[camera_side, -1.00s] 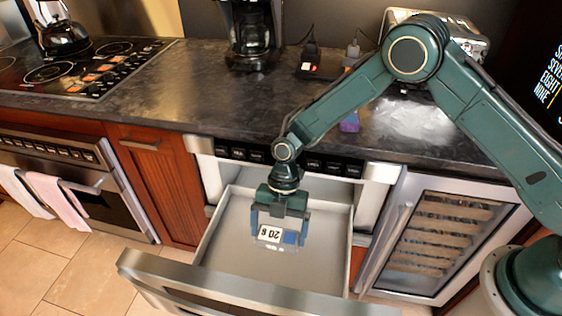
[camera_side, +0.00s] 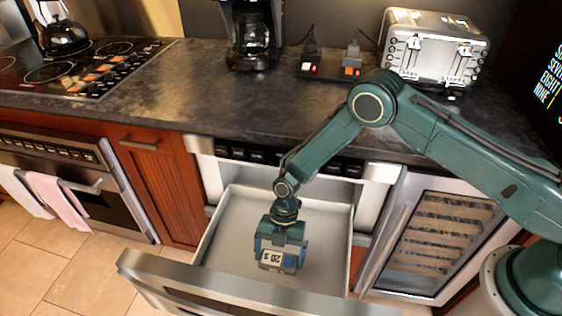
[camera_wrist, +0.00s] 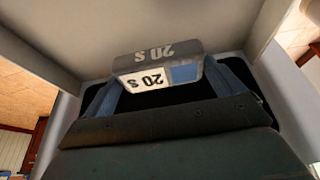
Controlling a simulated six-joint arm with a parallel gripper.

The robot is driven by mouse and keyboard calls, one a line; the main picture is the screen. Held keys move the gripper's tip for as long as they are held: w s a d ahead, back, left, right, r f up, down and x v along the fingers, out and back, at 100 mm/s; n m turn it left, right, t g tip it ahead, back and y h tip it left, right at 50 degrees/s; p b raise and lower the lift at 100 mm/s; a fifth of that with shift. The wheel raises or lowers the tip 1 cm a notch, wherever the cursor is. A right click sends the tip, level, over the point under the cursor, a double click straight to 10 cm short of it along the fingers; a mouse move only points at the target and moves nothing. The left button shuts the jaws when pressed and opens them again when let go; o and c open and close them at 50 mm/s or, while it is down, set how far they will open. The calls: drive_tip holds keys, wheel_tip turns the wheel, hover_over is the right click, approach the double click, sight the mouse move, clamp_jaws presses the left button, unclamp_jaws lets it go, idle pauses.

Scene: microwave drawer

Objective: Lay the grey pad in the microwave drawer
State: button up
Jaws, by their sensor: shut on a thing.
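The microwave drawer (camera_side: 228,215) stands pulled open below the counter, with its pale grey inside showing. My gripper (camera_side: 281,255) is down inside the drawer and shut on the grey pad (camera_side: 291,267). In the wrist view, the pad (camera_wrist: 158,56) sits between the two blue fingers of my gripper (camera_wrist: 160,88), near the drawer floor (camera_wrist: 100,35). I cannot tell whether the pad touches the floor.
The drawer's steel front (camera_side: 240,290) and side walls surround my gripper. The counter (camera_side: 200,95) overhangs behind, carrying a coffee maker (camera_side: 250,35), a power strip (camera_side: 330,68) and a toaster (camera_side: 435,50). A glass-door cooler (camera_side: 435,240) is at right.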

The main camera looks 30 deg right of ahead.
drive_tip(key=shift+f, duration=2.65)
drive_tip(key=shift+f, duration=1.9)
drive_tip(key=shift+f, duration=0.15)
drive_tip(key=o, duration=0.7)
drive_tip(key=shift+c, duration=0.2)
drive_tip(key=v, duration=1.2)
drive_tip(key=shift+r, duration=0.2)
